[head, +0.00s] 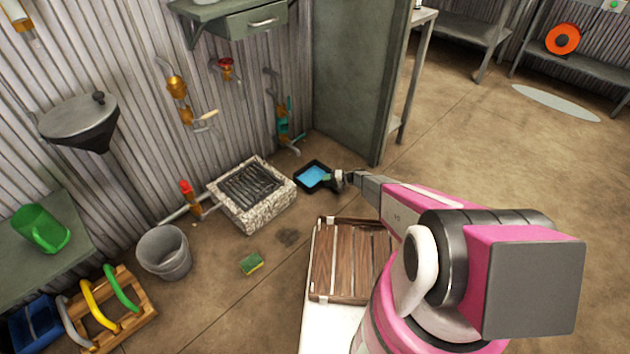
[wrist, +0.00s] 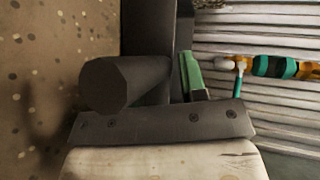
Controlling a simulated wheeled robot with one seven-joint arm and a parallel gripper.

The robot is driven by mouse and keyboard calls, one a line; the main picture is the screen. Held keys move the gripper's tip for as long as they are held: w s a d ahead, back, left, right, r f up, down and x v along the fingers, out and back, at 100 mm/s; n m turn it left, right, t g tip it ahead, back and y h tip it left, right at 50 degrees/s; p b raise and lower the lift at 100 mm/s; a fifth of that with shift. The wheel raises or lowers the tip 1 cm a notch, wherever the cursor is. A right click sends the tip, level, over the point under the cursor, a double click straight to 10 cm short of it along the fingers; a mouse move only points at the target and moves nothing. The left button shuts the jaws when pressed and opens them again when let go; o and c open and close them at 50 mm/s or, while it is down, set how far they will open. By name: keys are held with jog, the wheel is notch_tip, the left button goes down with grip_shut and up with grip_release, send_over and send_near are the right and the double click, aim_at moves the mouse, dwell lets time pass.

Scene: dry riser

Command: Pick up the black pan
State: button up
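The black pan (head: 300,185) is a small square tray on the floor by the wall, right of the stone drain, with a blue surface inside. My gripper (head: 334,180) is low at the pan's right edge in the head view and covers part of that edge. I cannot tell whether it touches the pan. The wrist view shows dark gripper parts and a green piece (wrist: 191,75) beside them. A dark upright shape behind them cannot be told apart clearly. The finger gap is not clear in either view.
A stone drain with a grate (head: 252,190) is left of the pan. A green cabinet (head: 352,75) stands behind it, and a teal valve pipe (head: 283,125) is above. A wooden crate (head: 340,262), a sponge (head: 251,263) and a grey bucket (head: 165,252) are nearer. Open floor lies to the right.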

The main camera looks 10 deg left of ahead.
grip_shut()
jog(key=shift+r, duration=0.15)
